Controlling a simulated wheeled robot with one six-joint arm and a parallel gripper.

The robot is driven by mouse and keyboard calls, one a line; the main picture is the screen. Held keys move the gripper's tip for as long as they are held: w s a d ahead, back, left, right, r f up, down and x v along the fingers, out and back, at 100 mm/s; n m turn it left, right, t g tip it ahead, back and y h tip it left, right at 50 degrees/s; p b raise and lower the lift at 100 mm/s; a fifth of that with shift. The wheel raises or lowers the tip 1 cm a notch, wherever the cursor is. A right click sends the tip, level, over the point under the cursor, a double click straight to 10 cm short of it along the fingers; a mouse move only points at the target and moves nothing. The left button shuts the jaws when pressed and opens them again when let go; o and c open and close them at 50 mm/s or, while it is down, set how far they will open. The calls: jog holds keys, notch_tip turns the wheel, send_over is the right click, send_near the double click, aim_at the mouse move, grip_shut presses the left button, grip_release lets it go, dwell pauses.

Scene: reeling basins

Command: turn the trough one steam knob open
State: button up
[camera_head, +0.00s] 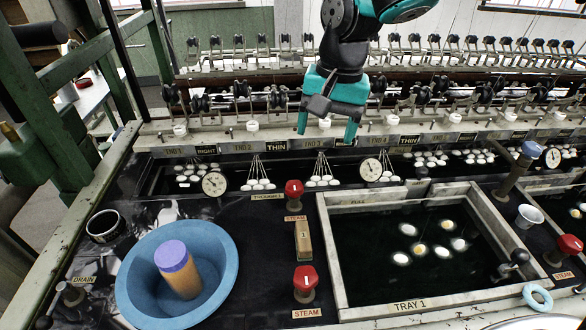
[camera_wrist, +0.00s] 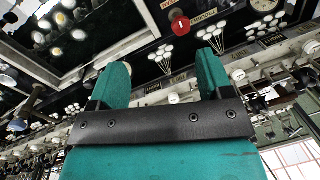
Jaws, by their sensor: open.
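A red steam knob (camera_head: 294,189) on a brown stem stands on the dark deck beside the "TROUGH 1" label, with a "STEAM" label just below it. A white mark shows on its top. It also shows in the wrist view as a red knob (camera_wrist: 182,23) beyond the fingertips. My gripper (camera_head: 327,130) is teal and open, with nothing between its fingers. It hangs above and behind the knob, over the back ledge, and does not touch it. Its two fingers (camera_wrist: 161,75) show spread apart in the wrist view.
A second red steam knob (camera_head: 305,279) stands nearer, with a brown block (camera_head: 303,241) between the two. Tray 1 (camera_head: 402,308) lies right, with pale cocoons in dark water. A blue basin (camera_head: 222,270) holds a purple-topped cylinder (camera_head: 177,268). Dials (camera_head: 214,184) and reeling threads line the back.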

aim_at(294, 185)
jog(key=w+a+f+m+h+p, duration=0.1)
jog(key=w+a+f+m, duration=0.1)
jog(key=w+m, duration=0.15)
jog(key=w+a+f+m+p, duration=0.1)
jog(key=w+a+f+m, duration=0.15)
jog(key=w, duration=0.25)
notch_tip(294, 185, down, 17)
jog(key=p, duration=0.5)
jog(key=shift+w+a+f, duration=0.1)
jog(key=shift+w, duration=0.05)
jog(key=c, duration=0.9)
jog(key=shift+c, duration=0.2)
